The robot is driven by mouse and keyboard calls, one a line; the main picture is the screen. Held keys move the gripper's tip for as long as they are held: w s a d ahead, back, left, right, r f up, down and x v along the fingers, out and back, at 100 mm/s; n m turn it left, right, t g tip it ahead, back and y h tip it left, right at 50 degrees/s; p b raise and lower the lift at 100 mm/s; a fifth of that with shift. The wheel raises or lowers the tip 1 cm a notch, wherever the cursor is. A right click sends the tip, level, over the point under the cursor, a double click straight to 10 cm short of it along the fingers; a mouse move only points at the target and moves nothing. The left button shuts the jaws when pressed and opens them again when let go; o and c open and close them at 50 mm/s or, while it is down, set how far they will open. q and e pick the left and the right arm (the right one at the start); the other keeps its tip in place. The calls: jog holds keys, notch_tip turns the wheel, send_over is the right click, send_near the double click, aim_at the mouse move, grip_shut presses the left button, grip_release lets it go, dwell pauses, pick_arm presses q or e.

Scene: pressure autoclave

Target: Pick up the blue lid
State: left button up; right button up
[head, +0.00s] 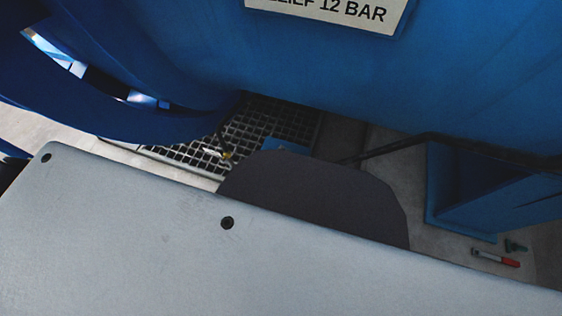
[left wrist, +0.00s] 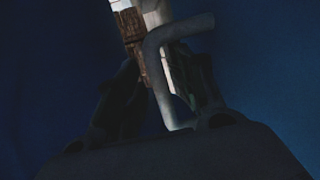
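A large curved blue body (head: 350,75) fills the top of the head view, and a curved blue rim (head: 150,125) comes in at the left. I cannot tell which of these is the blue lid. In the left wrist view, dark blue surfaces (left wrist: 270,80) stand on both sides. My left gripper (left wrist: 165,65) shows there with its two dark fingers apart. A bent grey handle-like bar (left wrist: 155,60) lies between the fingers, with a gap visible on its right. The view is dim, so contact is unclear. I cannot make out my right gripper.
A white label (head: 340,12) reading "12 BAR" is on the blue body. Below are a metal floor grating (head: 180,155), a blue bracket-like foot (head: 490,195) and a red-and-white marker (head: 497,258) on the floor. A grey panel, possibly mine, blocks the lower head view.

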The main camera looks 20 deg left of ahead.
pick_arm(q)
grip_shut()
dwell(0.5)
jog(key=shift+r, duration=0.1)
